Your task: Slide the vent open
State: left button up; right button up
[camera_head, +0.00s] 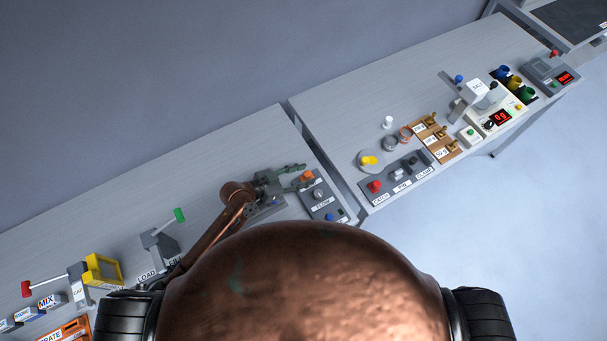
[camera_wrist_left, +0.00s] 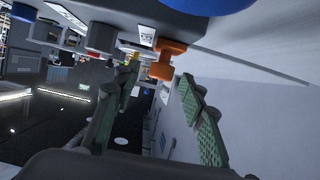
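My left gripper (camera_head: 297,177) is over the table with its two green fingers spread apart and nothing between them that I can make out in the head view. An orange knob (camera_head: 307,176) sits at the far end of a dark control panel (camera_head: 325,203), right by the fingertips. In the left wrist view the orange knob (camera_wrist_left: 168,60) shows just ahead of the open fingers (camera_wrist_left: 160,80), apart from them as far as I can tell. No label reading "vent" is legible, so I cannot tell for sure which part is the vent. My right gripper is not in view.
The panel also bears a grey knob (camera_head: 318,193) and a blue button (camera_head: 330,217). A gap separates this table from the right one, with a red-button panel (camera_head: 402,176). A green-tipped lever (camera_head: 179,215) stands to the left. The table behind the gripper is clear.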

pick_arm(q)
jog(key=v, duration=1.1)
jog(key=shift+s+a+r, duration=0.15)
jog(key=shift+a, duration=0.1)
jog(key=shift+r, duration=0.1)
